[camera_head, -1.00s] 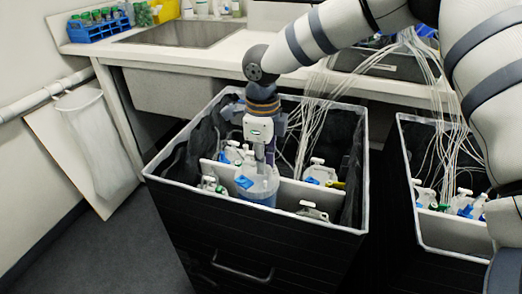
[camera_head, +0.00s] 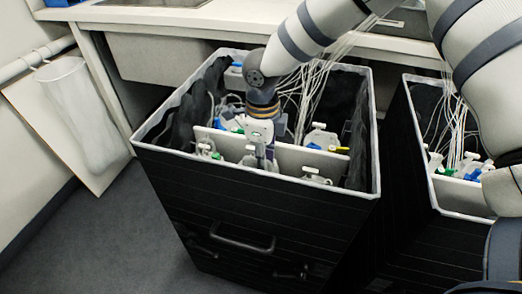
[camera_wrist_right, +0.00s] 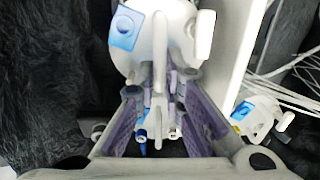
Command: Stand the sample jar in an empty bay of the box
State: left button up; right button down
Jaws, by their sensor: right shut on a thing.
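The black box (camera_head: 250,215) with a white rim stands open in the head view. A white divider (camera_head: 290,155) crosses its inside, with white-capped jars around it. My right gripper (camera_head: 262,158) reaches down into the box from above, at the divider. In the right wrist view, its purple-padded fingers (camera_wrist_right: 163,112) are shut on the white handle of the sample jar (camera_wrist_right: 150,55), which has a blue tag. The divider (camera_wrist_right: 228,50) runs just to the right of the jar there. The jar's base is hidden, so I cannot tell whether it touches the floor. My left gripper is not in view.
A jar (camera_head: 318,137) stands behind the divider at the right, and others (camera_head: 207,150) (camera_head: 316,175) stand in front of it. Pale tubes (camera_head: 305,100) hang into the box. A second black box (camera_head: 445,200) with jars stands at the right.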

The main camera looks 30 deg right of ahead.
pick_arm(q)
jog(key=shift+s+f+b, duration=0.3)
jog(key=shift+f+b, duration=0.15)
pick_arm(e)
jog(key=shift+w+f, duration=0.1)
jog(key=shift+f, duration=1.6)
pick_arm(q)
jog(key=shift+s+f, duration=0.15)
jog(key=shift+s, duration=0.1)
pick_arm(e)
jog(key=shift+s+f, duration=0.25)
jog(key=shift+f, duration=0.2)
jog(key=c, duration=1.6)
grip_release()
jog(key=shift+w+f, duration=0.1)
jog(key=shift+w, duration=0.1)
jog(key=shift+c, duration=0.2)
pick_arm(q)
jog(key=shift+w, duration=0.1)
pick_arm(e)
notch_tip(320, 180, up, 10)
jog(key=p, duration=0.3)
jog(key=shift+f, duration=0.25)
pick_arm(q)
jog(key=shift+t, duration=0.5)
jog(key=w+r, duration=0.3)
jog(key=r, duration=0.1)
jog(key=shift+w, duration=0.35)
pick_arm(e)
jog(key=shift+f, duration=0.1)
